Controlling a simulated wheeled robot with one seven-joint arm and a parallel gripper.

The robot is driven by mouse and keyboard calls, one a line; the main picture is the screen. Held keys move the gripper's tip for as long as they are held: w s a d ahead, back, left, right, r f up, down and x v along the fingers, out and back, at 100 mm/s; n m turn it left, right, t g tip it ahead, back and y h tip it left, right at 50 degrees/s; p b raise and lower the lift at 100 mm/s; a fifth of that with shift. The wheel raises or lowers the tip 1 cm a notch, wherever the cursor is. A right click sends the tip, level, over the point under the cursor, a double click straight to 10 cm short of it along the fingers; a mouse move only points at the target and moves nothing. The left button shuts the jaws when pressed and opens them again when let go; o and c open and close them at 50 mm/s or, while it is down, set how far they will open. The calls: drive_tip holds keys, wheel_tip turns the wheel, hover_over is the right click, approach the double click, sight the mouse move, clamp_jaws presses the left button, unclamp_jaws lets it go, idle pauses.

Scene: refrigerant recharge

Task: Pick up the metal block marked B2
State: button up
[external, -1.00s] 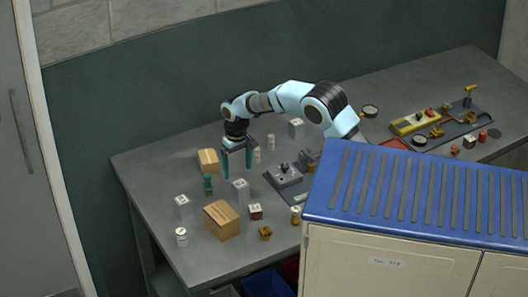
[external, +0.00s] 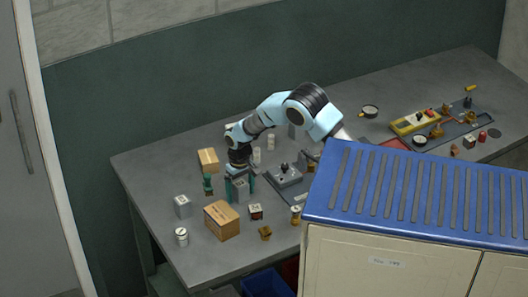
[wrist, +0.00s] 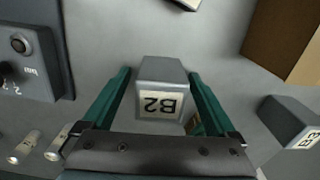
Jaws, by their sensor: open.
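The metal block marked B2 (wrist: 161,75) is a grey block with a white label, upside down in the wrist view. It stands on the table between the two teal fingers of my gripper (wrist: 160,95). The fingers are open, one on each side of the block, with a gap showing on both sides. In the external view my gripper (external: 240,188) points down around the block B2 (external: 241,190), which is partly hidden by the fingers.
A block marked B3 (wrist: 298,125) and a cardboard box (wrist: 287,40) are to the right in the wrist view. A grey device with a knob (external: 284,175) stands right of my gripper in the external view. The blue-topped cabinet (external: 420,190) hides the table's front right.

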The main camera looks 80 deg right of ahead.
clamp_jaws()
idle(0.8)
drive_tip(key=shift+r, duration=0.1)
